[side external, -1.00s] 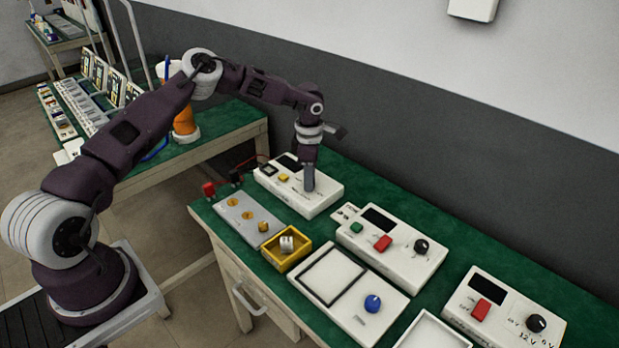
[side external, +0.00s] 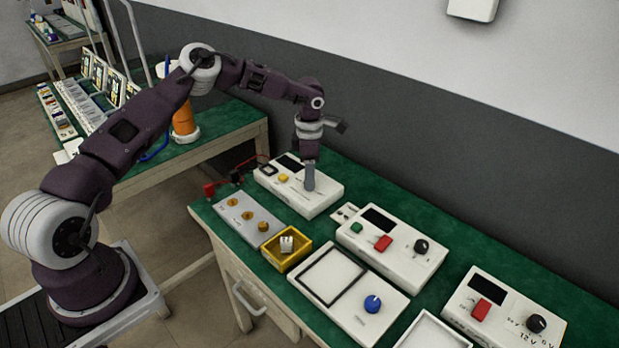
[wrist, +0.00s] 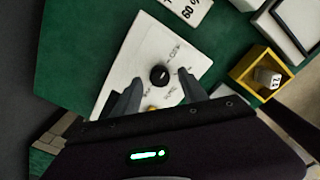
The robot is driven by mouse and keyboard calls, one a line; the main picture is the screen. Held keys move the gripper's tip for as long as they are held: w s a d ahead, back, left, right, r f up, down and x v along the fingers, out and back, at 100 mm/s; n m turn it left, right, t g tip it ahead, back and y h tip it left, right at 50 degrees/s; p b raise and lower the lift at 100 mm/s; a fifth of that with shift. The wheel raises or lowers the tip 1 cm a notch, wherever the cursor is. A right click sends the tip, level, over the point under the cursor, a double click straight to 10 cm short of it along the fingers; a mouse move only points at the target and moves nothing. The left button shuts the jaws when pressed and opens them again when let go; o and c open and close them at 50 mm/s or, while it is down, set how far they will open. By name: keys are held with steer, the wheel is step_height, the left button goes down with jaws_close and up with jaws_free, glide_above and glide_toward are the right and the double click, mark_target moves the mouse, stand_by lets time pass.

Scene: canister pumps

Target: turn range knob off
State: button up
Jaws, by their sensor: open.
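The range knob is a round black knob (wrist: 159,75) with a pale pointer line, on the face of a white meter box (side external: 318,201). In the wrist view the knob lies just ahead of and between my two fingertips. My gripper (side external: 308,183) points down over the right part of that box. In the wrist view my gripper (wrist: 159,88) shows two grey fingers spread apart with a gap around the knob. Contact with the knob cannot be told. In the side view the knob is hidden behind my fingers. Printed marks ring the knob, too small to read.
A yellow button (side external: 283,178) and dark screen are on the same box. A grey panel (side external: 233,212) with brass terminals and a yellow tray (side external: 270,257) holding a white die stand in front. Other white boxes with a black knob (side external: 421,246) and blue knob (side external: 372,304) stand to the right.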

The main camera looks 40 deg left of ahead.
step_height(320, 180, up, 6)
steer(key=shift+f, duration=0.1)
